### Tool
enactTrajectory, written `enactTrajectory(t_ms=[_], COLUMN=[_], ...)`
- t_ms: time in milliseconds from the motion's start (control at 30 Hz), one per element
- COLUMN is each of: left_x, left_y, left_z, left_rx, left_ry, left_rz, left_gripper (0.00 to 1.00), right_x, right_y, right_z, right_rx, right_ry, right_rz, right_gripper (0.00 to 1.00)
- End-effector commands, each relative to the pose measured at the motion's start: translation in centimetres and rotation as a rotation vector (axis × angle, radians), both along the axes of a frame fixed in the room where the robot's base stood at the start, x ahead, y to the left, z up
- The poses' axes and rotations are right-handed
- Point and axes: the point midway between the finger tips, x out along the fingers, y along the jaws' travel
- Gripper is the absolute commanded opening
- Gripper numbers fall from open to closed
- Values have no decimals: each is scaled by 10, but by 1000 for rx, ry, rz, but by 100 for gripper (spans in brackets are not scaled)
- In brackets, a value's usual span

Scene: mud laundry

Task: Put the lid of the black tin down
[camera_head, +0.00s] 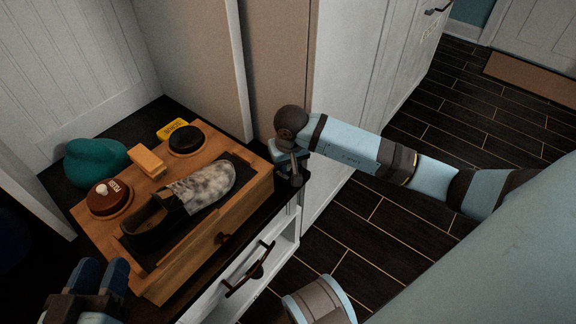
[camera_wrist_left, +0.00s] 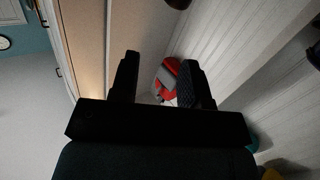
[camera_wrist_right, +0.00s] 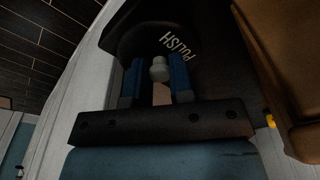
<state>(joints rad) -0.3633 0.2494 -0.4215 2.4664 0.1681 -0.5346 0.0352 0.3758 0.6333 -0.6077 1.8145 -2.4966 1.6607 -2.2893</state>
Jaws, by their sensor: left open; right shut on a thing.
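My right gripper (camera_head: 291,172) is at the right end of the wooden shoe-care box (camera_head: 190,262), beside the cabinet. In the right wrist view its fingers (camera_wrist_right: 157,82) are shut on the pale knob of a dark round lid (camera_wrist_right: 150,38) marked "POLISH". The lid is mostly hidden in the head view; I cannot tell whether it touches the dark top. The black tin (camera_head: 186,138) sits lidless at the back of the box, its dark round inside showing. My left gripper (camera_head: 92,285) is open and empty at the lower left; its fingers also show in the left wrist view (camera_wrist_left: 157,85).
A grey-white and dark shoe (camera_head: 205,187) lies in the box, with a brown lidded tin (camera_head: 108,198) and a wooden block (camera_head: 147,161). A teal cloth-like lump (camera_head: 95,162) and a yellow tin (camera_head: 173,129) are behind. A tall cabinet (camera_head: 345,75) stands close right.

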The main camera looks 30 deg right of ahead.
Motion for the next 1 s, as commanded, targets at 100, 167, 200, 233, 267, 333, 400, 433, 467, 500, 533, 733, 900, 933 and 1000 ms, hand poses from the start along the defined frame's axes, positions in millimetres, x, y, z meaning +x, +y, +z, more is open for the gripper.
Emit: enactTrajectory(t_ms=[100,167,200,233,267,333,400,433,467,500,533,733,900,933,1000], left_x=[0,-1,-2,-2,-2,-2,-1,-1,0,0,0,0,1,1,0], left_y=[0,0,0,1,1,1,1,1,2,2,2,2,1,1,0], left_z=[3,2,0,0,-1,-1,-2,-2,0,1,1,1,5,6,8], left_rx=[1,-1,1,2,3,6,9,11,12,13,13,13,11,8,-3], left_ry=[-4,-3,-4,-6,-9,-15,-23,-26,-30,-32,-32,-30,-24,-19,3], left_rz=[-2,-2,-1,0,0,2,3,3,2,2,2,1,0,-2,-5], left_gripper=[43,43,43,43,43,43,43,43,43,43,43,43,43,43,43], right_x=[0,0,0,0,0,0,0,0,0,0,0,0,0,0,0], right_y=[0,0,0,0,0,0,-1,-1,0,0,0,0,1,1,0], right_z=[2,0,-1,-2,-3,-5,-8,-9,-7,-7,-7,-7,-1,2,13], right_rx=[0,-1,-1,-2,-2,-2,-2,-2,-2,-1,-1,-1,1,2,-1], right_ry=[-1,-1,-1,-1,-1,-1,-1,-1,0,0,0,0,0,0,-3], right_rz=[0,1,1,1,1,1,1,1,1,1,1,1,0,0,0], right_gripper=[0,0,0,0,0,0,0,0,28,37,44,47,47,47,47])
